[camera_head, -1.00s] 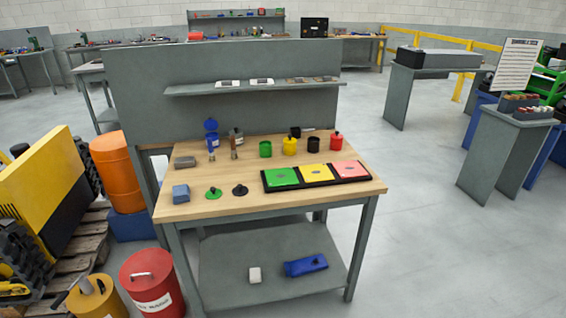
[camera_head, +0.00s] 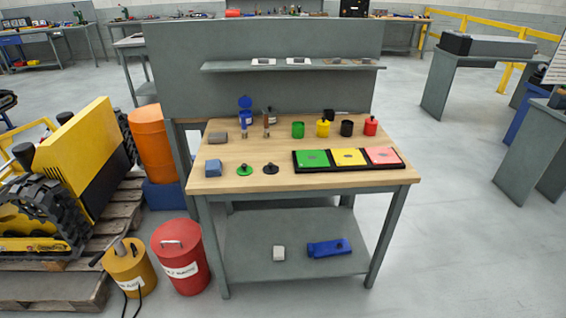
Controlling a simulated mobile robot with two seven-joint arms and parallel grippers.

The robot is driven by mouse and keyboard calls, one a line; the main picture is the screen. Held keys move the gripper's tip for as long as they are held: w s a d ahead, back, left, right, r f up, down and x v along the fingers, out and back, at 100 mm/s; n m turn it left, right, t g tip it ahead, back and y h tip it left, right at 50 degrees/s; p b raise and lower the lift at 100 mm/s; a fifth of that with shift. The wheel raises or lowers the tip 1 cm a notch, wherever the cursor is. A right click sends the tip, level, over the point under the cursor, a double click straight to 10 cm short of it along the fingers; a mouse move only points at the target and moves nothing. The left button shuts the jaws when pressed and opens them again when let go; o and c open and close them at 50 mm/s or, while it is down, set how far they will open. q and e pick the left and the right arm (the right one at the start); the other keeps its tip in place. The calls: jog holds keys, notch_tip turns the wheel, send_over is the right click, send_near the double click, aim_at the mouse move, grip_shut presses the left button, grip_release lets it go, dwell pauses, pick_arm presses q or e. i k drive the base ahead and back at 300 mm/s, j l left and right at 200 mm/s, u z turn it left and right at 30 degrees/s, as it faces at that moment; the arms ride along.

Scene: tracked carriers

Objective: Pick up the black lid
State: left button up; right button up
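The black lid (camera_head: 271,169) lies flat on the wooden top of the workbench (camera_head: 240,184), near its front edge. It is a small dark disc with a raised knob. A similar green lid (camera_head: 244,170) lies just left of it. A black canister (camera_head: 347,128) stands farther back, between a yellow one (camera_head: 323,128) and a red one (camera_head: 371,126). A green canister (camera_head: 298,130) stands left of these. Neither of my grippers shows in the head view.
A tray with green, yellow and red pads (camera_head: 348,168) lies right of the lids. A blue block (camera_head: 213,168) is at the left. A red drum (camera_head: 180,262) and a yellow can (camera_head: 130,264) stand on the floor left of the bench. The floor right of the bench is clear.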

aim_at(270, 169)
jog(key=i+j+z, duration=0.3)
jog(key=i+j, duration=0.15)
jog(key=i, duration=0.25)
jog(key=i+j+z, duration=0.3)
jog(key=i+j, duration=0.35)
